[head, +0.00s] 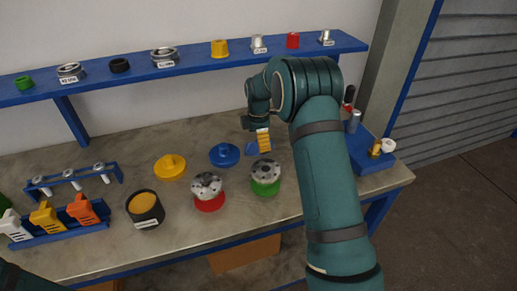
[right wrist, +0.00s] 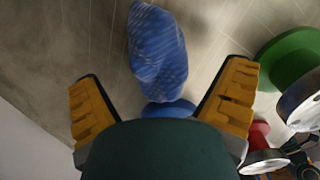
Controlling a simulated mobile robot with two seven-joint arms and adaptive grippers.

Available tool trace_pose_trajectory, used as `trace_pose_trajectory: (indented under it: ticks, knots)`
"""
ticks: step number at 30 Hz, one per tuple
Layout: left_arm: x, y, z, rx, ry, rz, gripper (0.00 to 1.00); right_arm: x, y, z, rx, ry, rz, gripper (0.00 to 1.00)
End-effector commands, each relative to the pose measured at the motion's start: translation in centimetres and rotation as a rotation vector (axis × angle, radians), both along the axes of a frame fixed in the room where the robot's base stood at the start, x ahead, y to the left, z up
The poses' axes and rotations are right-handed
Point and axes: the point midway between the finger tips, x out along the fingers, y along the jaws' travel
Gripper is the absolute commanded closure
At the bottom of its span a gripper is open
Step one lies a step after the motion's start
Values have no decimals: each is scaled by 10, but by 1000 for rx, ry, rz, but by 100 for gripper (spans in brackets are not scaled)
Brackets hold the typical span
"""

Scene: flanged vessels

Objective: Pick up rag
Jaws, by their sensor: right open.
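The rag (right wrist: 157,45) is a bunched blue cloth with a pale pattern, lying on the grey worktop in the right wrist view. In the head view only a small blue part of the rag (head: 252,148) shows beside my right gripper (head: 262,138). My right gripper is open; in the right wrist view its two yellow fingers (right wrist: 160,78) are spread wide, with the rag ahead of and between them. I see no contact with the cloth. My left gripper is out of view.
A blue lid (head: 224,155) lies left of the rag, with a yellow lid (head: 170,166) further left. Metal-topped vessels with green (head: 266,188) and red (head: 210,203) bases stand nearer the front. A blue shelf (head: 195,66) runs along the wall. A blue stand (head: 368,152) is at right.

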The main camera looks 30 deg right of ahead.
Motion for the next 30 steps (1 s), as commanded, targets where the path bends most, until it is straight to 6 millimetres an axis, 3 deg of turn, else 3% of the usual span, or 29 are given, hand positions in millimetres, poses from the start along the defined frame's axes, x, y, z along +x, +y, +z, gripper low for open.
trace_pose_trajectory:
  ticks: [1, 4, 11, 12, 18, 19, 30]
  knots:
    - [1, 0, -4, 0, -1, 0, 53, 0, 0, -12, 0, 3, 1, 3]
    - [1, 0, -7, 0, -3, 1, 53, 0, 0, -22, 0, 2, 0, 3]
    - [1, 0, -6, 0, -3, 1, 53, 0, 0, -25, 0, -1, 0, 3]
    - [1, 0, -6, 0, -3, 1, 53, 0, 0, -25, 0, 0, 0, 6]
    - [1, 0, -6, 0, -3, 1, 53, 0, 0, -25, 0, 0, 0, 76]
    - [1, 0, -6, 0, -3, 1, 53, 0, 0, -25, 0, 0, 0, 83]
    - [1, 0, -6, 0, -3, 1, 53, 0, 0, -24, 0, 1, 0, 84]
